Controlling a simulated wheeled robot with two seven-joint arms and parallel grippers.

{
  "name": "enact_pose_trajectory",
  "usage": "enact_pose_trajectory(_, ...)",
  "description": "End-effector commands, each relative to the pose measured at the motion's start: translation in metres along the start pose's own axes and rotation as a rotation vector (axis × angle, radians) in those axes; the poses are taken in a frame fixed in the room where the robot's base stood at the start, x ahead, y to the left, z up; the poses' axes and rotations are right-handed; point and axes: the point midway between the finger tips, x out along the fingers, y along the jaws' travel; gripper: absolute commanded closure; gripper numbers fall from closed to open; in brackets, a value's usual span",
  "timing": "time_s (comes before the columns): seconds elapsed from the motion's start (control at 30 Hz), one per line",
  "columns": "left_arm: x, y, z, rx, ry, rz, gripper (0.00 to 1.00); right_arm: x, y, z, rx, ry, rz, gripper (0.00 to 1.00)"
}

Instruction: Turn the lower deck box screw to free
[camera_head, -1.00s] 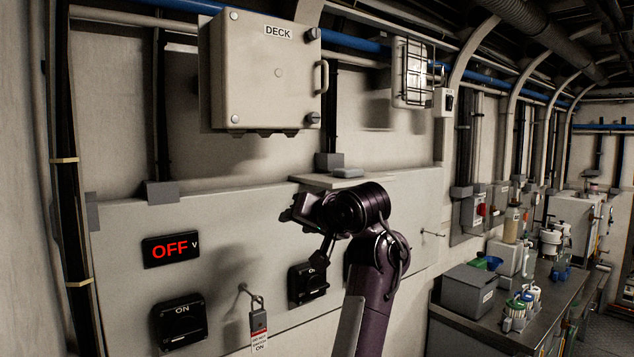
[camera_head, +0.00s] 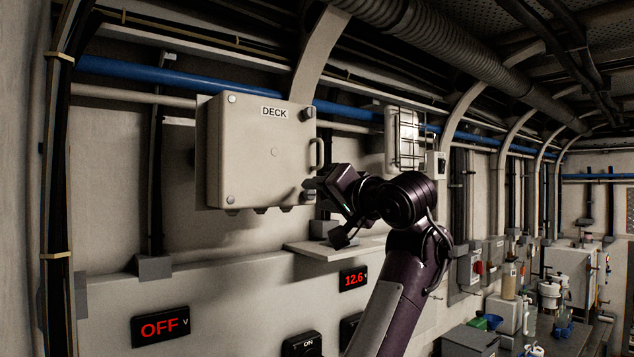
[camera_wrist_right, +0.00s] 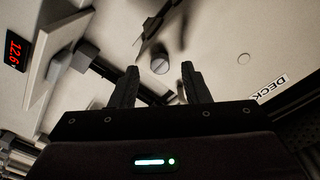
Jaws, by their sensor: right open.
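The grey deck box (camera_head: 250,155) hangs on the wall, its lid shut and labelled DECK. Its lower screw (camera_head: 308,196) is at the lid's lower right corner, close to my right gripper (camera_head: 320,186). In the right wrist view the slotted round screw head (camera_wrist_right: 160,66) appears between and just beyond the open, empty fingers (camera_wrist_right: 160,84). Contact is not visible. The upper screw (camera_head: 307,113) sits at the upper right corner. The box handle (camera_head: 318,153) is between the screws. My left gripper is not in view.
A small shelf (camera_head: 300,247) juts out below the box. A red 12.6 display (camera_head: 353,279) and an OFF display (camera_head: 160,325) are on the panel below. A caged lamp (camera_head: 405,140) is right of the box. A blue pipe (camera_head: 140,70) runs above.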

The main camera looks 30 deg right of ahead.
Motion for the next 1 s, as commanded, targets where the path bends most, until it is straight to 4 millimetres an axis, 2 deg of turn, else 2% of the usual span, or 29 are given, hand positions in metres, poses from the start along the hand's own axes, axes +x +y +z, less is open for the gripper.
enact_pose_trajectory(0.03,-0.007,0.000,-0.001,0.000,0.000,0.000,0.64,0.005,-0.001,-0.002,-0.001,-0.001,0.005,0.58)
enact_pose_trajectory(0.2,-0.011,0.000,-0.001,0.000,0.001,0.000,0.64,0.015,0.000,0.000,-0.001,-0.001,0.001,0.58)
enact_pose_trajectory(0.47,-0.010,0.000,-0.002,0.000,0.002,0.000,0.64,0.016,0.001,0.001,0.000,-0.001,0.000,0.58)
enact_pose_trajectory(0.8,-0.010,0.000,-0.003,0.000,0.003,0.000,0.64,0.016,0.001,0.001,0.000,-0.001,0.000,1.00)
enact_pose_trajectory(1.0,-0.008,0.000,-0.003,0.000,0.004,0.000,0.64,0.016,0.001,0.002,-0.010,0.000,0.000,1.00)
